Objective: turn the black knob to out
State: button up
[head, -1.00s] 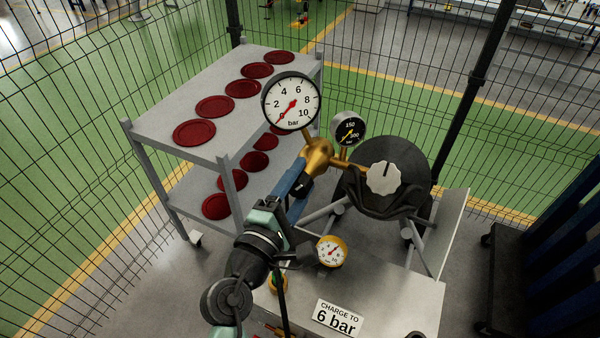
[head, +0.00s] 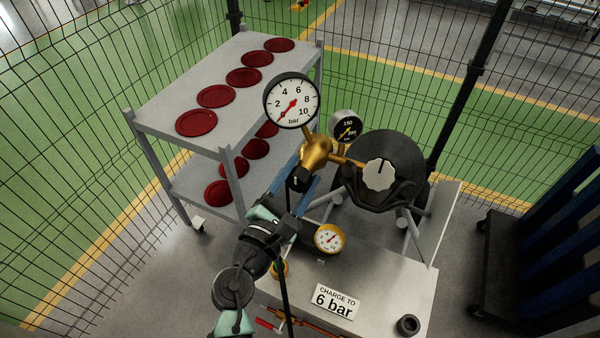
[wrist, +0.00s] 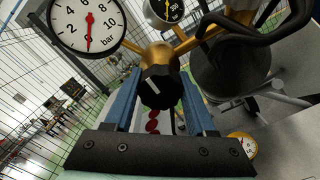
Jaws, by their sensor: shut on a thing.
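The black knob (wrist: 157,92) sits on the brass regulator body (wrist: 160,55), with a white mark on its face. In the wrist view it lies between the two blue fingers of my gripper (wrist: 160,80), which are shut on it. In the head view the knob (head: 299,181) shows under the brass body, partly covered by my gripper (head: 304,183). I cannot read any out marking. The large bar gauge (head: 292,101) above has a red needle near the low end of its scale.
A smaller black gauge (head: 347,128) and a black cylinder end with a pale knob (head: 379,174) stand to the right. A yellow-rimmed gauge (head: 329,239) and a "charge to 6 bar" sign (head: 335,301) are on the bench. A shelf (head: 160,125) with red discs is left.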

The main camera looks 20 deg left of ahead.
dwell(0.3)
jog(key=o, duration=1.4)
jog(key=shift+c, duration=0.2)
jog(key=shift+s, duration=0.15)
jog(key=s+b, duration=0.4)
jog(key=s, duration=0.8)
jog(key=shift+s+a+b, duration=0.2)
jog(key=shift+s+b, duration=0.2)
